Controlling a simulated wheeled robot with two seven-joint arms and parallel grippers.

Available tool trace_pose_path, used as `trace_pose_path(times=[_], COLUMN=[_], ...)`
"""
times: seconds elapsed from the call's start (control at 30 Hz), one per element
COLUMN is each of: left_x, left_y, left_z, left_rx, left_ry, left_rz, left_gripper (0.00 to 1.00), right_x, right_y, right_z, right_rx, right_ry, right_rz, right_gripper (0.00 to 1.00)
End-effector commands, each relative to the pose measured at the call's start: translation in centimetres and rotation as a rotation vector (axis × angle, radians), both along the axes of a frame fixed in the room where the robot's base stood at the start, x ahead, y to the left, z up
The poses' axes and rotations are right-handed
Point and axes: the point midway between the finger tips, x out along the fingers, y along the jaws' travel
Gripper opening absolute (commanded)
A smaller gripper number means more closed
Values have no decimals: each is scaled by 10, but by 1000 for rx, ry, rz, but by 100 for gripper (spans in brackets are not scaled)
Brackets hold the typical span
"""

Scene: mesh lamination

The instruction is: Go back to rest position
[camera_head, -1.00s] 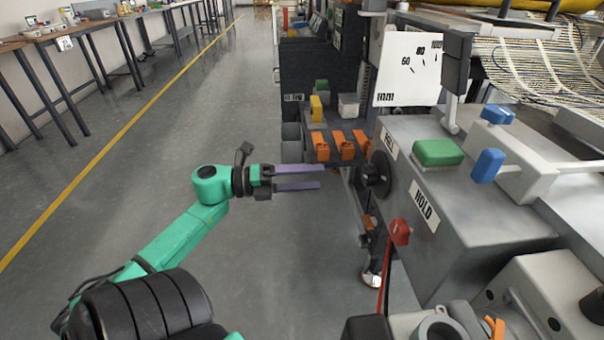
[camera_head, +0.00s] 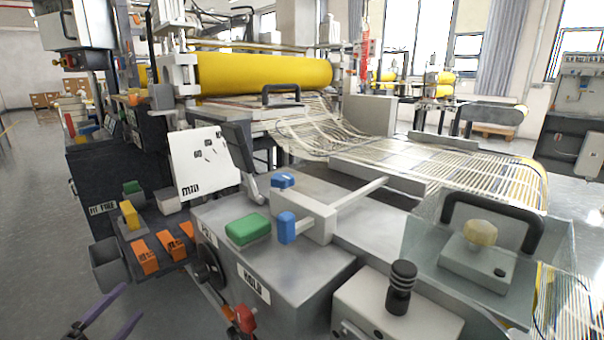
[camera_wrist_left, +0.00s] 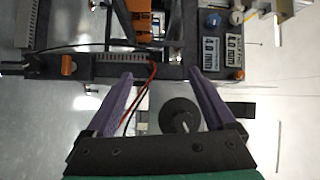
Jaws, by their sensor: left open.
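My left gripper (camera_head: 106,314) shows at the bottom left of the head view, where its two purple fingers point up and to the right. In the left wrist view its fingers (camera_wrist_left: 163,80) are spread apart with nothing between them. A dark round knob or handwheel (camera_wrist_left: 180,115) lies beyond the fingers there, apart from them. The left arm behind the gripper is out of the head view. My right gripper is in neither view.
The grey machine housing (camera_head: 300,272) carries a green button (camera_head: 247,229) and blue knobs. Open floor (camera_head: 35,230) lies at the left.

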Motion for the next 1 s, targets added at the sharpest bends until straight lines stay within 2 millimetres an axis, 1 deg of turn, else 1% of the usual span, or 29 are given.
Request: trace_pose_path(times=[0.03,0.07,0.1,0.17,0.2,0.27,0.3,0.37,0.4,0.53,0.63,0.7,0.73,0.77,0.87,1.0], left_x=[2,1,-4,-18,-30,-50,-63,-82,-94,-132,-161,-179,-179,-180,-187,-205], left_y=[6,9,10,-1,-13,-35,-51,-75,-91,-140,-177,-199,-195,-193,-189,-182], left_z=[-31,-54,-87,-138,-168,-204,-224,-246,-258,-283,-292,-292,-286,-287,-296,-303], left_rx=[-148,-242,-364,-535,-631,-740,-795,-862,-895,-972,-1002,-1010,-1002,-998,-989,-974], left_ry=[82,145,237,393,496,638,726,845,920,1143,1306,1411,1402,1400,1398,1395], left_rz=[122,203,307,448,529,622,672,732,767,853,901,929,936,940,947,958], left_gripper=[89,89,89,89,89,89,89,89,89,89,89,89,89,89,89,89], right_x=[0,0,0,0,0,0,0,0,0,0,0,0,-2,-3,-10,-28], right_y=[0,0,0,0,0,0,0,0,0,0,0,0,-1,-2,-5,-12], right_z=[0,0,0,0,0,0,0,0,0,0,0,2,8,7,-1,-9], right_rx=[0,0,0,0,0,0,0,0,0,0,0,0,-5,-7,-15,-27], right_ry=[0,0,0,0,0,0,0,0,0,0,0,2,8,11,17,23], right_rz=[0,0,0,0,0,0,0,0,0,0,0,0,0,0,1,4], right_gripper=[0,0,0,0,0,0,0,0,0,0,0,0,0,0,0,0])
